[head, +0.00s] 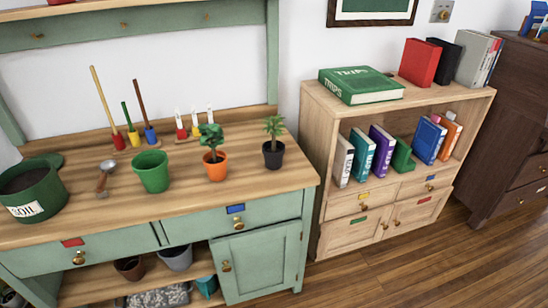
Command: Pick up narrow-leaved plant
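A small plant with narrow, pointed leaves (274,128) grows in a black pot (273,154). It stands upright near the right end of the wooden top of the green bench (272,186). Left of it, apart from it, a bushier plant with rounder leaves (211,136) stands in an orange pot (215,166). Neither of my grippers shows in the head view.
Several upright tools stand behind. A bookcase (393,118) with books adjoins the bench on the right. The bench front near the plants is clear.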

